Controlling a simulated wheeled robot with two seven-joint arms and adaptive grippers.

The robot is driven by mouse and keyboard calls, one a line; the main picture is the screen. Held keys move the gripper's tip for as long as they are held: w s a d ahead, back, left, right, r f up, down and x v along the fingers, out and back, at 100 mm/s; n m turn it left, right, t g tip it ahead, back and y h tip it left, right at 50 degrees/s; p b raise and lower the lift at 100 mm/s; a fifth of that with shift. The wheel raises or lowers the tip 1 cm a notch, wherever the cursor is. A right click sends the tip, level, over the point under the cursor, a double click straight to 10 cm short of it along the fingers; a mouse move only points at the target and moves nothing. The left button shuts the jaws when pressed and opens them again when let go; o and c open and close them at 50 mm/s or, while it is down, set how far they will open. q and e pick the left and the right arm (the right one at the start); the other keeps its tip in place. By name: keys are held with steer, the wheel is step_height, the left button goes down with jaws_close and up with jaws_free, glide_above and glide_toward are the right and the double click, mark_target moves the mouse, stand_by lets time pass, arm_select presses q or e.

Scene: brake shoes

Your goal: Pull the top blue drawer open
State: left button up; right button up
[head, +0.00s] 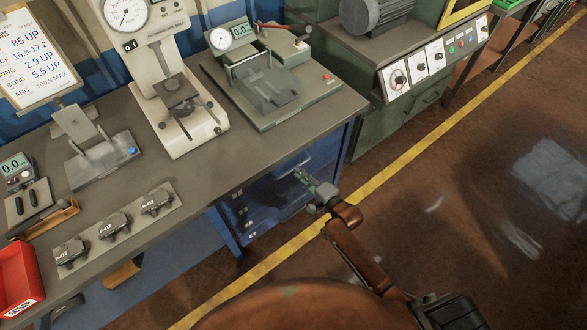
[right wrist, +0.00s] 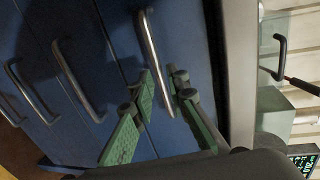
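The blue drawer unit (head: 262,208) is under the bench top, and its fronts look closed. In the right wrist view the top blue drawer (right wrist: 185,30) is the panel beside the pale bench edge. Its metal bar handle (right wrist: 152,55) slants down between my finger tips. My right gripper (head: 308,182) is in front of the drawers in the head view. In the right wrist view its green-padded fingers (right wrist: 164,88) are open, one on each side of the handle's lower part. I cannot tell whether they touch it. My left gripper is not in view.
Lower drawer handles (right wrist: 78,80) show left of the top one. The grey bench top (head: 215,165) above carries gauges, a fixture (head: 270,90) and brake shoes (head: 115,224). A green cabinet (head: 385,125) stands to the right. The floor (head: 450,200) before the drawers is clear.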

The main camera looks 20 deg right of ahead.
steer(key=shift+b+x, duration=0.5)
steer(key=shift+x, duration=1.75)
steer(key=shift+f, duration=0.1)
steer(key=shift+c, duration=0.2)
jaws_close()
steer(key=shift+d+f, duration=0.1)
